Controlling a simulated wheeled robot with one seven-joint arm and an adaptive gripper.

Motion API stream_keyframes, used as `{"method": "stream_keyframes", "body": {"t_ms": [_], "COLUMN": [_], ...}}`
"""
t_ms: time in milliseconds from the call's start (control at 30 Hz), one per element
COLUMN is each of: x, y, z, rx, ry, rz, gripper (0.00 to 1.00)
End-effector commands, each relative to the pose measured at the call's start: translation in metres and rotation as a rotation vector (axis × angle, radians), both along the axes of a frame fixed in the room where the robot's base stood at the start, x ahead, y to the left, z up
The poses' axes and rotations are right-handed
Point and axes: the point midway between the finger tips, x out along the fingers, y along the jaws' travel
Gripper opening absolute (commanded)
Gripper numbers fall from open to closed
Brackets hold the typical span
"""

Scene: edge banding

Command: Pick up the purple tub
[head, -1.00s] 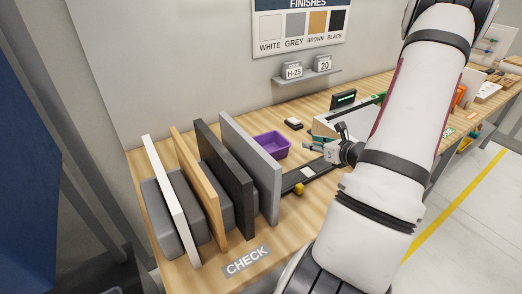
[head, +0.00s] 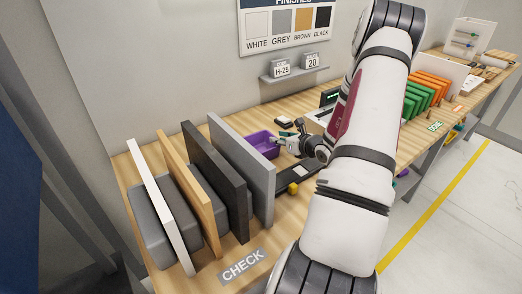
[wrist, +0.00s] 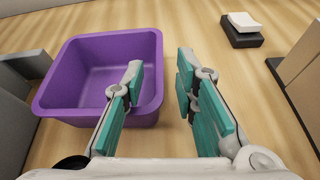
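The purple tub (head: 262,144) sits upright on the wooden bench, just behind the grey panel that partly hides it in the head view. In the wrist view the empty purple tub (wrist: 88,66) fills the upper left. My gripper (wrist: 160,84) is open, with its teal-padded fingers spread apart. The left finger overlaps the tub's right part in the picture; the right finger is over bare wood to the right of the tub. I cannot tell whether the left finger is inside the tub or above it. In the head view my gripper (head: 290,134) is right beside the tub's right side.
White, brown, black and grey (head: 242,168) panels stand upright in a rack left of the tub. A small black block with a white top (wrist: 243,28) lies to the right behind it. Green and orange panels (head: 420,92) stand farther right. A CHECK label (head: 243,266) marks the front.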

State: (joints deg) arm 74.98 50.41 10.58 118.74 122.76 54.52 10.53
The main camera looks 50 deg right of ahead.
Motion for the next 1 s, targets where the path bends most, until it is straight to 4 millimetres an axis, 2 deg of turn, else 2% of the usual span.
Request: {"method": "stream_keyframes", "body": {"t_ms": [233,567,667,700,1000], "x": [0.032,0.038,0.038,0.038,0.038], "y": [-0.005,-0.007,-0.007,-0.007,-0.007], "z": [-0.010,-0.013,-0.013,-0.013,-0.012], "rx": [0.002,0.001,0.001,0.001,0.000], "ry": [0.001,0.000,0.000,0.000,0.000], "rz": [0.001,0.000,0.000,0.000,0.000], "gripper": [0.27,0.27,0.04,0.00,0.00]}}
